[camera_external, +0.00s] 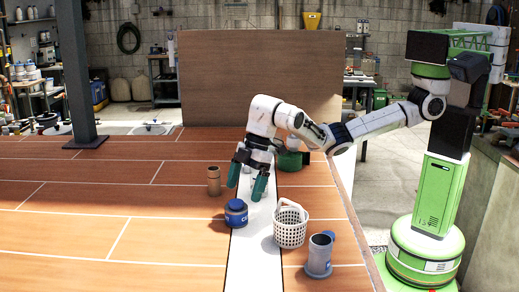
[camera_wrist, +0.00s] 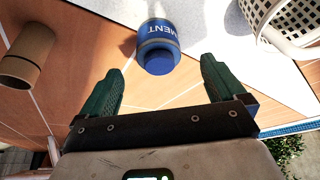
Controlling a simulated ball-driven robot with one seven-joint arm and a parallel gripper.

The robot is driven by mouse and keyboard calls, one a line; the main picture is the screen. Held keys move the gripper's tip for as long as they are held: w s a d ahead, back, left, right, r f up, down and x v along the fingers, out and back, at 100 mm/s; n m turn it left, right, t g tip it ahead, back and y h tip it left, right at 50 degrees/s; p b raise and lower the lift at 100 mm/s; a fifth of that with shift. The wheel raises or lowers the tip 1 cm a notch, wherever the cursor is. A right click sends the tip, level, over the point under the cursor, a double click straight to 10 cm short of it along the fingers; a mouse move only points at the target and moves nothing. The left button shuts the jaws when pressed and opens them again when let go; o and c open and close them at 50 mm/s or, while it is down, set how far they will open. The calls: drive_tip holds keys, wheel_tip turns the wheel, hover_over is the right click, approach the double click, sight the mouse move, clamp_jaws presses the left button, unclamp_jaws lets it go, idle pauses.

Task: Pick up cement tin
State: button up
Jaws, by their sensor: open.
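In the wrist view my gripper (camera_wrist: 160,72) is open and empty, apart from the tin.
A brown cylinder (camera_external: 214,181) stands to the left. A green container (camera_external: 292,160) is behind my gripper. The left boards are clear.

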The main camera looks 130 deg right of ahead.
sight(239, 201)
drive_tip(key=shift+p+x, duration=0.45)
drive_tip(key=shift+x, duration=3.4)
drive_tip(key=shift+d, duration=0.1)
drive_tip(key=shift+c, duration=0.5)
drive_tip(key=shift+r, duration=0.1)
drive_tip(key=c, duration=1.1)
